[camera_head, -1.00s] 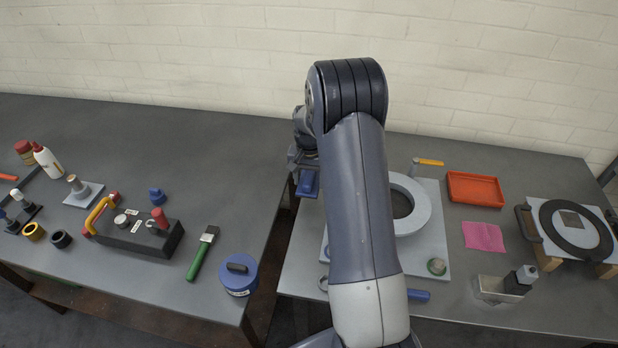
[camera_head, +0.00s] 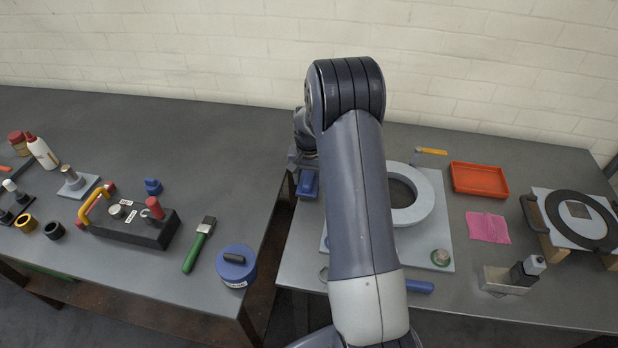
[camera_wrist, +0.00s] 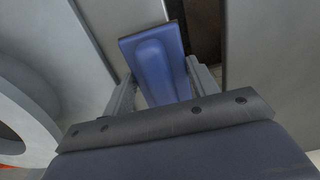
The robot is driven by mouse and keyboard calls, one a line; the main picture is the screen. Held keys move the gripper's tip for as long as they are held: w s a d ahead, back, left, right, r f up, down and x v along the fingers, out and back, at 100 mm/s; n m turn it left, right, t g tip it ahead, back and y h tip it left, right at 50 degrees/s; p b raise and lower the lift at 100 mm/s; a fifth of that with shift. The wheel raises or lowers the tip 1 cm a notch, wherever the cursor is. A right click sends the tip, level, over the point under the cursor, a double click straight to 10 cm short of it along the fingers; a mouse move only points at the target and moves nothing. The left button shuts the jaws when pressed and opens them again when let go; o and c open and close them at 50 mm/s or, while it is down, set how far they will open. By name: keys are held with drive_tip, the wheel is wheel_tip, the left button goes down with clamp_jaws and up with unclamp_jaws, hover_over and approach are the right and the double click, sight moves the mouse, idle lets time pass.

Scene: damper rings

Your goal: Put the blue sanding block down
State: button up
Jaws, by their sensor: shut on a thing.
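The blue sanding block (camera_wrist: 158,62) is between the two fingers of my gripper (camera_wrist: 160,85) in the wrist view. My gripper is shut on it. In the head view the block (camera_head: 308,184) shows just left of my arm, near the left edge of the right-hand table, with my gripper (camera_head: 303,165) above it. The wrist view shows a pale grey surface and a dark gap beyond the block. Whether the block touches any surface cannot be told. My arm hides part of the table.
A light grey ring (camera_head: 424,200) lies on a pale board (camera_head: 440,225) right of my arm. An orange tray (camera_head: 479,180), a pink cloth (camera_head: 488,228) and a black ring (camera_head: 560,215) are further right. A gap separates the two tables. The left table's back (camera_head: 200,125) is clear.

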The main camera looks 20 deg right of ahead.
drive_tip(key=shift+f+b, duration=0.35)
drive_tip(key=shift+f, duration=0.25)
drive_tip(key=shift+f, duration=0.2)
drive_tip(key=o, duration=1)
wheel_tip(320, 180, up, 11)
drive_tip(key=shift+f+b, duration=0.1)
drive_tip(key=shift+b, duration=0.8)
clamp_jaws()
idle(0.3)
idle(0.6)
